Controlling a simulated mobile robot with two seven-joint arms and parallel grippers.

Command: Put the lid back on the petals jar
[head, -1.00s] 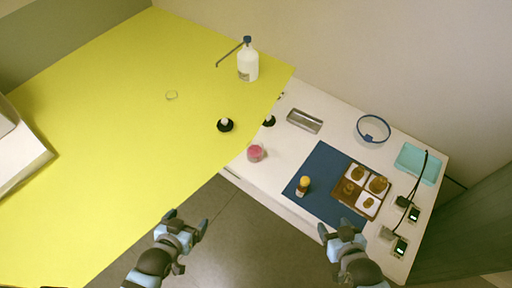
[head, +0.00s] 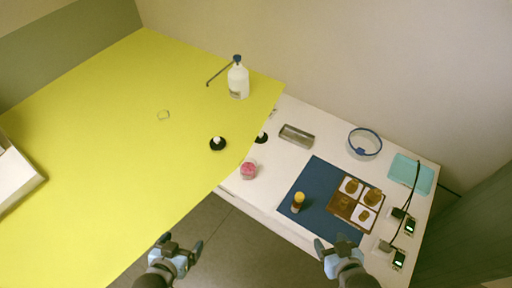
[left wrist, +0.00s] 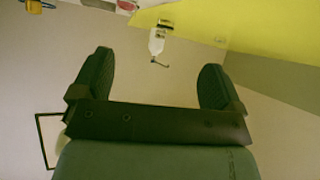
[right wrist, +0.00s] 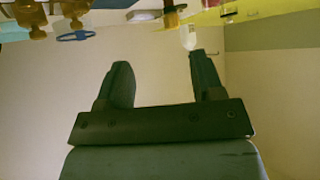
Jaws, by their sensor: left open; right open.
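The petals jar (head: 248,170), a small clear jar with pink contents, stands on the white table by the edge of the yellow surface. Its pink top shows and no lid is seen on it. A black disc with a pale knob (head: 218,143), which looks like a lid, lies on the yellow surface left of the jar. A similar black piece (head: 261,137) sits at the yellow edge, partly hidden. My left gripper (head: 182,241) is open and empty, below the jar in the picture. My right gripper (head: 333,242) is open and empty, in front of the blue mat.
A blue mat (head: 316,181) holds an amber bottle (head: 298,202) and a brown tray (head: 342,206) with several amber pieces. A white bottle (head: 238,80) stands on the yellow surface (head: 110,150). A metal tray (head: 297,135), blue ring (head: 365,142) and teal tray (head: 411,174) lie behind.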

